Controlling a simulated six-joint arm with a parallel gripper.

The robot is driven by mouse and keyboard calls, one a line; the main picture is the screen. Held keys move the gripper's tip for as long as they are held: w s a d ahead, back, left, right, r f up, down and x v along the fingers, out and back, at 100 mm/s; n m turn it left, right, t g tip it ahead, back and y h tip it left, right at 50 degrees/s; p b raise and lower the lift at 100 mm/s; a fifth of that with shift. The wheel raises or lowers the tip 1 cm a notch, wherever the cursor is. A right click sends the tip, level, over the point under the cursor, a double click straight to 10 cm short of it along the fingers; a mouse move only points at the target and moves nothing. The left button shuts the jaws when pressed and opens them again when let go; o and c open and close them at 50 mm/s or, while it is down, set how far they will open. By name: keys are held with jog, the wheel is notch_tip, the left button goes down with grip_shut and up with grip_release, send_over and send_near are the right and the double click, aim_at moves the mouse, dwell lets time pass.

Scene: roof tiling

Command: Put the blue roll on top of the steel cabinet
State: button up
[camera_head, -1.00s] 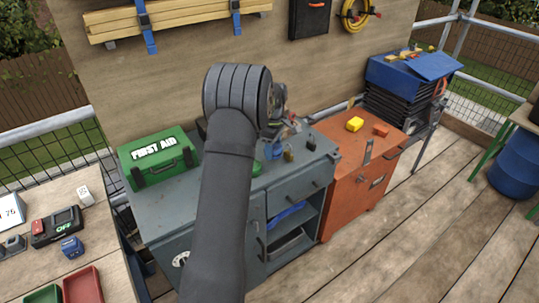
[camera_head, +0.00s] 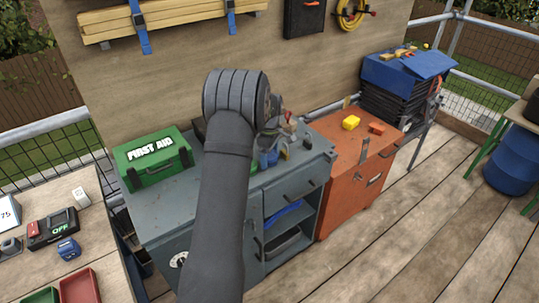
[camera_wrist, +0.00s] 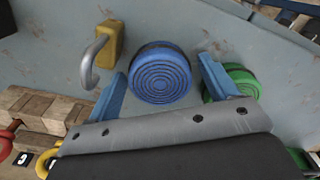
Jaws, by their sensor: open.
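The steel cabinet (camera_head: 165,205) is grey-blue with worn edges, a drawer and open shelves; it stands behind my arm in the head view. The blue roll (camera_wrist: 160,76) shows its ringed round end in the wrist view, against the grey cabinet top (camera_wrist: 275,50). My gripper (camera_wrist: 163,70) has its two blue fingers apart, one on either side of the roll. Whether they touch it I cannot tell. In the head view my gripper (camera_head: 269,155) is low over the cabinet top, partly hidden by my arm.
A green roll (camera_wrist: 237,82) is close to the right finger, and a yellow padlock (camera_wrist: 110,43) is near the left one. A green first aid box (camera_head: 155,158) stands on the cabinet's left. An orange cabinet (camera_head: 345,195) adjoins on the right.

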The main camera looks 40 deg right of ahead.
jog(key=shift+r, duration=0.1)
notch_tip(320, 180, up, 12)
dwell(0.4)
notch_tip(320, 180, down, 12)
jog(key=shift+f, duration=0.25)
jog(key=shift+r, duration=2.15)
jog(key=shift+f, duration=0.1)
